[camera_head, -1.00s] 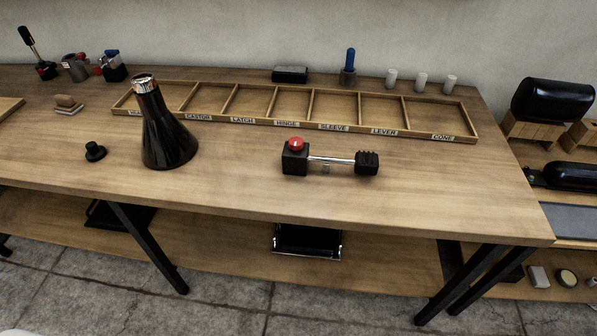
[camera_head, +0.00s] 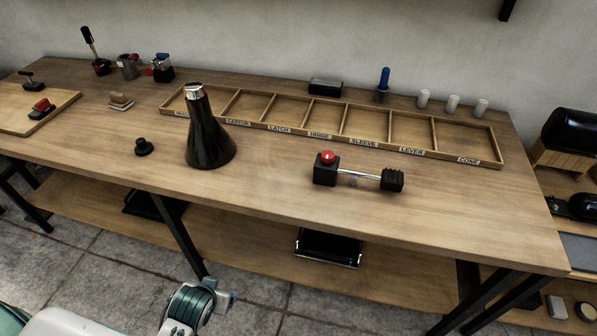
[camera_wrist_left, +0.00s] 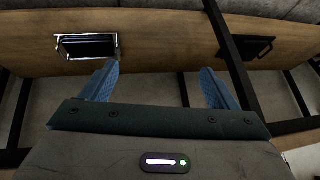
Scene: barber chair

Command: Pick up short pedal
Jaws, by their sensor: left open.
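A black piece with a red ball knob on a block, a chrome rod and a ribbed black end (camera_head: 358,178) lies on the workbench, right of centre in the head view. It looks pedal-like, but I cannot tell for sure that it is the short pedal. My left gripper (camera_wrist_left: 158,78) shows in the left wrist view with its two blue fingers wide apart and nothing between them. It faces the bench's lower shelf (camera_wrist_left: 165,62), apart from it. The pedal-like piece is not in that view. My right gripper is not in view.
A dark cone with a chrome top (camera_head: 208,135) stands left of the piece. A labelled divided tray (camera_head: 350,140) lies behind, its compartments empty. The bench front around the piece is clear.

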